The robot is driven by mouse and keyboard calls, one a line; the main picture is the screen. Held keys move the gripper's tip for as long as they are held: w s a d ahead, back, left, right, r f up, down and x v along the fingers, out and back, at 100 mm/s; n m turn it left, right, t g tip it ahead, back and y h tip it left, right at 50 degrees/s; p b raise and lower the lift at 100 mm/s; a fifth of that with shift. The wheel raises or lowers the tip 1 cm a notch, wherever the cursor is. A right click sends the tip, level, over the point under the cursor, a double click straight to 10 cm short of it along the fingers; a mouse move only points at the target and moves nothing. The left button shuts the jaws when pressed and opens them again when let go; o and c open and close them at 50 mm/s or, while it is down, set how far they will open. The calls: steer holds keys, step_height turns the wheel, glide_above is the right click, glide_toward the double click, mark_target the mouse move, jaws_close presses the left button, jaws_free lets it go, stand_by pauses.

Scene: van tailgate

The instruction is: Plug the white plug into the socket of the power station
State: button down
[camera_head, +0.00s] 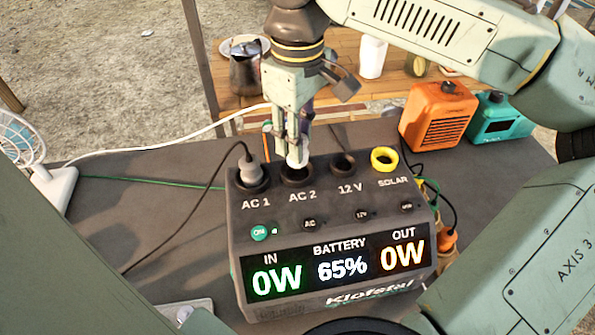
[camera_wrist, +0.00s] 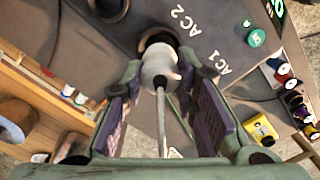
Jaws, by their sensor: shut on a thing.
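The power station (camera_head: 330,225) stands on the dark table with its sockets along the top. My gripper (camera_head: 297,150) points down over the AC 2 socket (camera_head: 297,176) and is shut on the white plug (camera_head: 297,161). In the wrist view the white plug (camera_wrist: 160,68) sits between the fingertips (camera_wrist: 158,78), its cable trailing back between the fingers. The plug's front end is at the mouth of the dark socket (camera_wrist: 160,38); how deep it sits is hidden. The AC 1 socket holds a grey plug (camera_head: 250,173).
The 12 V socket (camera_head: 343,162) and yellow SOLAR socket (camera_head: 384,159) are to the right. An orange heater (camera_head: 437,117) and teal device (camera_head: 500,118) stand behind at right. A power strip (camera_head: 54,190) and fan (camera_head: 20,140) are at left. A bench behind holds a kettle (camera_head: 245,68).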

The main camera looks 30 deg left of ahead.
steer(key=shift+f, duration=0.2)
steer(key=shift+f+b, duration=0.6)
steer(key=shift+f, duration=0.8)
steer(key=c, duration=1.2)
jaws_free()
step_height(320, 180, up, 12)
steer(key=shift+r, duration=0.1)
